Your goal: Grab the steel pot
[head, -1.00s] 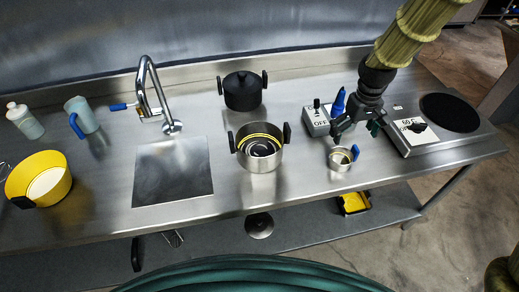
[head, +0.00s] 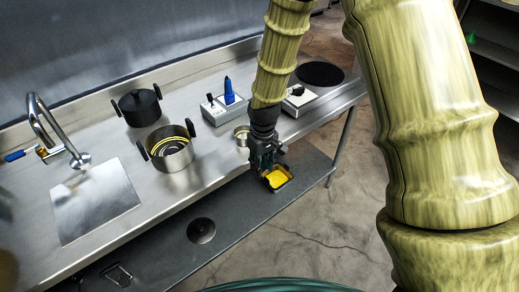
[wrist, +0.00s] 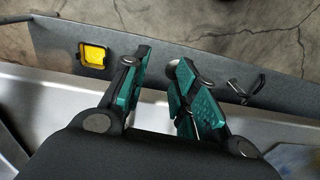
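A steel pot (head: 172,158) with two black handles and a yellow-rimmed inside stands upright on the counter in the head view. A much smaller steel vessel (head: 242,138) stands to its right, partly hidden behind my arm. My gripper (head: 270,168) hangs at the counter's front edge, to the right of the steel pot and apart from it. In the wrist view my gripper's teal-and-black fingers (wrist: 160,68) are parted with nothing between them. The steel pot cannot be made out in the wrist view.
A black pot (head: 138,108) stands behind the steel pot. A sink tap (head: 45,125), a switch box with a blue item (head: 224,106) and a hot plate (head: 320,74) are on the counter (head: 195,205).

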